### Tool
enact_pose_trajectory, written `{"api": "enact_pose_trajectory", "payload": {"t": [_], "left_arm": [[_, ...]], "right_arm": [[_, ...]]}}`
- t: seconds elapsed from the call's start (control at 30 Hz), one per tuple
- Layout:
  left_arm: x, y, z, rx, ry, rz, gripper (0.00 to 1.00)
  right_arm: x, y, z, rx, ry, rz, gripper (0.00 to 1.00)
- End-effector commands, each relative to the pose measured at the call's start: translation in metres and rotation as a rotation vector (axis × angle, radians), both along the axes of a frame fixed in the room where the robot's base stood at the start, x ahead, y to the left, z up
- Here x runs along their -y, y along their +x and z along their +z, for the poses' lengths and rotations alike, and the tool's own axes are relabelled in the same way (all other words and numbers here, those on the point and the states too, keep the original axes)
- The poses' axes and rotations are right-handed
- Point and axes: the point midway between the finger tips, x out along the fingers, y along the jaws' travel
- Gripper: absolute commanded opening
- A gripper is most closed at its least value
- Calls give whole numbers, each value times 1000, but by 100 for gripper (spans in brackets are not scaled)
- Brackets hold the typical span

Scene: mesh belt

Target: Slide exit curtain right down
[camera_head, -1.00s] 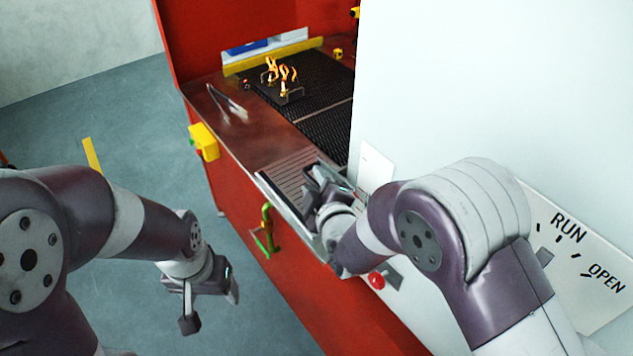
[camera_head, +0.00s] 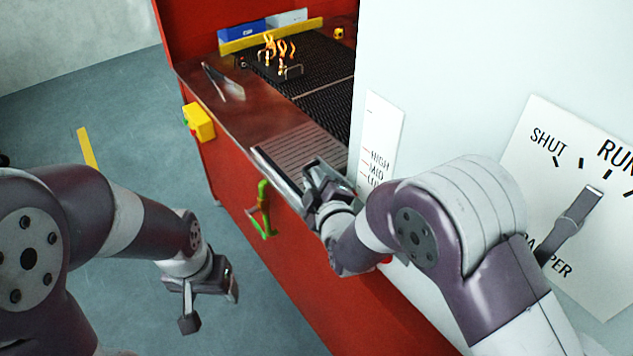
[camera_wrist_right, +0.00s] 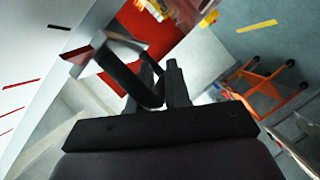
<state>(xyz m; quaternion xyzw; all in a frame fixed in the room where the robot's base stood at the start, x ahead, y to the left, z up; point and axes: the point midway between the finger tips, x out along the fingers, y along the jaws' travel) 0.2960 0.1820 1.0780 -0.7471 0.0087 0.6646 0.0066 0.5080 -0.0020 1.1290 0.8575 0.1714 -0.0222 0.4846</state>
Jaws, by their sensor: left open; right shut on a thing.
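My right gripper (camera_head: 328,188) is at the front of the red machine, beside the scale plate (camera_head: 382,135) marked HIGH and MID; the lowest mark is partly covered. In the right wrist view its fingers (camera_wrist_right: 164,88) are shut on a dark curved handle (camera_wrist_right: 122,72), joined to a pale metal plate (camera_wrist_right: 92,58). I take this for the exit curtain's handle; the curtain itself is mostly hidden by my gripper and the white housing in the head view. My left gripper (camera_head: 208,300) is open and empty above the floor, left of the machine.
A dark mesh belt (camera_head: 325,100) carries a black rack (camera_head: 277,70) with flames. A yellow box (camera_head: 200,122) and a green handle (camera_head: 263,208) stick out in front. A damper dial (camera_head: 575,220) is on the white housing.

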Motion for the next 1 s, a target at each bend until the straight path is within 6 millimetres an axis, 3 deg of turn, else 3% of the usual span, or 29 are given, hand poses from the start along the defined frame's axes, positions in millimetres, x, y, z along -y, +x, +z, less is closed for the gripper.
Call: {"api": "enact_pose_trajectory", "payload": {"t": [0.03, 0.23, 0.27, 0.3, 0.67, 0.77, 1.0], "left_arm": [[0, 0, 0, 1, 0, 0, 71], [0, 0, 2, 1, 0, 0, 71], [0, 0, 2, 1, 0, 0, 71], [0, 0, 2, 1, 0, 0, 71], [0, 0, 0, 1, 0, 0, 71], [0, 0, -3, 1, 0, 0, 71], [0, 0, -13, 1, 0, 0, 71]], "right_arm": [[0, -4, -8, -21, -9, 5, 0], [0, -5, -9, -27, -12, 5, 0], [0, -5, -10, -28, -12, 5, 27], [1, -5, -10, -28, -12, 5, 38], [1, -7, -5, -17, -7, 4, 38], [4, -19, -2, -15, -7, 4, 38], [18, -67, 9, -16, -7, 5, 38]]}}
